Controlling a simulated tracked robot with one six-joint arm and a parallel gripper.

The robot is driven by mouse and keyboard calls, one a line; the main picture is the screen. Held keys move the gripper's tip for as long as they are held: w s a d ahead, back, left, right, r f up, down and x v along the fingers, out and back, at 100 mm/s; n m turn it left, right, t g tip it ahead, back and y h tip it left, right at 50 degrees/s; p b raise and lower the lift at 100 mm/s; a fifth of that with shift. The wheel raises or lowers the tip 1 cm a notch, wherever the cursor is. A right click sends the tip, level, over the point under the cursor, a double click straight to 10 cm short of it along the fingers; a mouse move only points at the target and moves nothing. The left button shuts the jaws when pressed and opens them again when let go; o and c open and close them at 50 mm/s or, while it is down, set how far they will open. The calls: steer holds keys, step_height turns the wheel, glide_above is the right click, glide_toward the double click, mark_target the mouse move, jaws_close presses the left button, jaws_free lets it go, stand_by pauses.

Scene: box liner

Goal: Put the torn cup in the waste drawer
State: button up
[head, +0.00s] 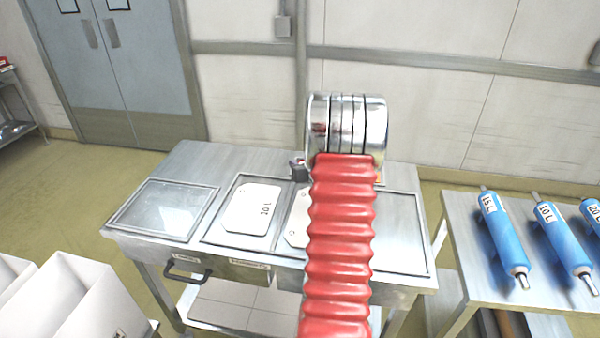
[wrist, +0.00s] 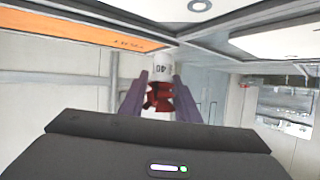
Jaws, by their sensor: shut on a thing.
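In the wrist view, my gripper (wrist: 160,84) has its two purple fingers closed on a small red piece with a ragged shape, which I take for the torn cup (wrist: 158,98). A white part marked 40 (wrist: 163,69) shows just beyond it; I cannot tell whether it belongs to the cup. In the head view my red arm hides the cup and most of the gripper. A drawer with a dark handle (head: 187,271) is in the front of the metal bench, at its left; it looks shut. Its small labels are unreadable, so I cannot confirm it as the waste drawer.
White boxes (head: 75,300) stand at front left. Blue rollers (head: 505,235) lie on a right-hand table. An orange strip (wrist: 80,33) crosses the wrist view.

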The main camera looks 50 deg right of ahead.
steer(key=shift+f, duration=1.65)
steer(key=shift+f, duration=0.1)
steer(key=o, duration=1)
steer(key=shift+o, duration=0.2)
steer(key=v, duration=1.2)
